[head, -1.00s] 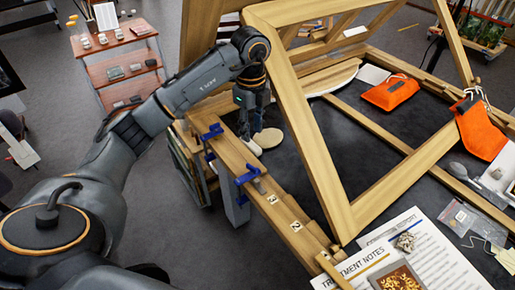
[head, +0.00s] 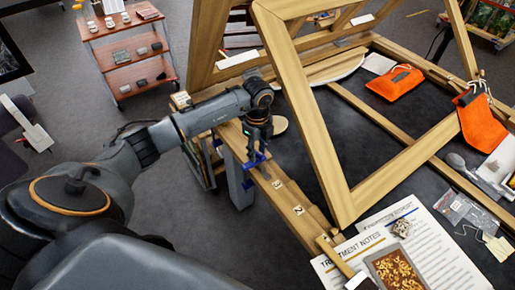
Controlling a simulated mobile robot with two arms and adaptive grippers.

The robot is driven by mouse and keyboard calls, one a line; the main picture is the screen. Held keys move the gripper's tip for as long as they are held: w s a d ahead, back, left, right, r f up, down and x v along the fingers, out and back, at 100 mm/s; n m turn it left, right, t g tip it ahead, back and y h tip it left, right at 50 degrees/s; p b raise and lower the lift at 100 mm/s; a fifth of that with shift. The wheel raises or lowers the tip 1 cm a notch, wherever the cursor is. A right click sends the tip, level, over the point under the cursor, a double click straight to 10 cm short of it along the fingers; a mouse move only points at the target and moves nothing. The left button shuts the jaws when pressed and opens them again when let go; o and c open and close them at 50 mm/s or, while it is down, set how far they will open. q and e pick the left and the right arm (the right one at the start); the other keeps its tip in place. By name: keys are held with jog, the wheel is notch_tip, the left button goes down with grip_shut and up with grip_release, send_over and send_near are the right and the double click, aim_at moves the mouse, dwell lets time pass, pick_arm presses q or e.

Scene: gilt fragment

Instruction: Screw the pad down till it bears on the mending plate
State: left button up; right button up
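A blue clamp (head: 252,164) sits on the long wooden rail (head: 312,238) left of the easel frame. A short grey part shows just below it on the rail. My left gripper (head: 257,146) points down at this clamp, with its dark fingers over the clamp's upper part. I cannot tell whether they touch it or are closed around it. The pad and the mending plate are too small or hidden to make out. A second blue clamp (head: 217,143) shows farther back at the rail's left edge. My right gripper is out of view.
The wooden easel frame (head: 303,110) rises close to the right of my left gripper. Printed notes (head: 440,247) and a gilt fragment (head: 396,270) lie at the front right. A shelf trolley (head: 128,55) stands at the back left.

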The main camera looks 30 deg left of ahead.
pick_arm(q)
jog(key=shift+c, duration=0.4)
jog(key=c, duration=0.4)
grip_shut()
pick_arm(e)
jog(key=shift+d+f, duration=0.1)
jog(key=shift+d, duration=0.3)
